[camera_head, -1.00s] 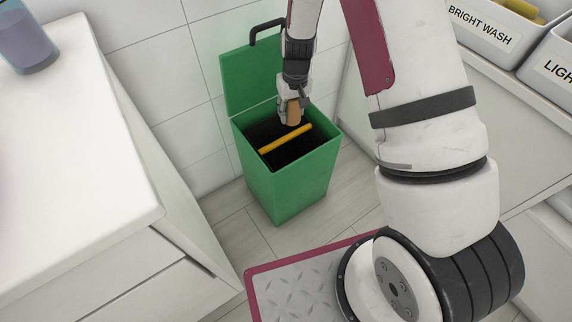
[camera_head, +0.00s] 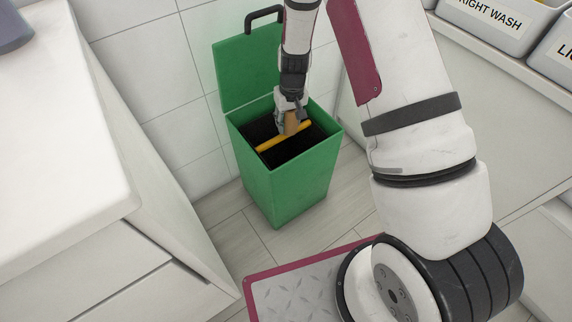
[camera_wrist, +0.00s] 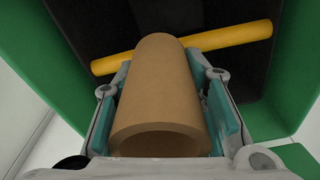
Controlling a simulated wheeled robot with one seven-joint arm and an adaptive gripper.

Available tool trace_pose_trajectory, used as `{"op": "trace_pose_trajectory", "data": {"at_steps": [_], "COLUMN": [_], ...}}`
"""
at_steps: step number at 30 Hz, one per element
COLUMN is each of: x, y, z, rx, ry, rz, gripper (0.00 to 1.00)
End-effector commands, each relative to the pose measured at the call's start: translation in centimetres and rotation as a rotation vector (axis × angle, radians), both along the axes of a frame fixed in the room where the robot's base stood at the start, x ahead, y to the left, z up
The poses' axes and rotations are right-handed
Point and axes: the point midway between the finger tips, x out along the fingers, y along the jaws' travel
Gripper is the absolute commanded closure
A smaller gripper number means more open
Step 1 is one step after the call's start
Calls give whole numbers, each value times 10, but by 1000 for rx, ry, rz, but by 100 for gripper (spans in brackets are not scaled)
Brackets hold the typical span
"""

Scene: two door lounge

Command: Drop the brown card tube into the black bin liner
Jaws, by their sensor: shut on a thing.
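My gripper (camera_head: 290,116) is shut on the brown card tube (camera_head: 291,123), at the mouth of the green bin (camera_head: 285,178). In the wrist view the tube (camera_wrist: 158,95) lies between the two finger pads, its open end toward the camera and its other end pointing into the bin. The black bin liner (camera_head: 290,152) lines the dark inside of the bin; it also shows in the wrist view (camera_wrist: 200,22). A yellow bar (camera_head: 275,142) crosses the bin's opening. In the wrist view the bar (camera_wrist: 235,36) passes beyond the tube's far end; I cannot tell whether they touch.
The bin's green lid (camera_head: 245,75) stands open at the back, against the white tiled wall (camera_head: 140,50). A white cabinet (camera_head: 60,130) is at the left. A white counter with a labelled tub (camera_head: 490,20) is at the right.

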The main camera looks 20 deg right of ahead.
Motion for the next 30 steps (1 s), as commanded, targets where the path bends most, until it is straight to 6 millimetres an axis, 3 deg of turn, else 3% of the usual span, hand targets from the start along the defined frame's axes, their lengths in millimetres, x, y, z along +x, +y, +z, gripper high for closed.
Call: {"op": "trace_pose_trajectory", "data": {"at_steps": [5,6,9,20,23,30], "x": [0,0,0,0,0,-6], "y": [0,0,0,0,0,0], "z": [1,1,1,4,14,60], "rx": [0,0,0,0,0,0], "ry": [-1,-1,-1,-2,-4,-5], "rz": [0,0,0,1,2,1], "gripper": [74,57,38,38,38,38]}}
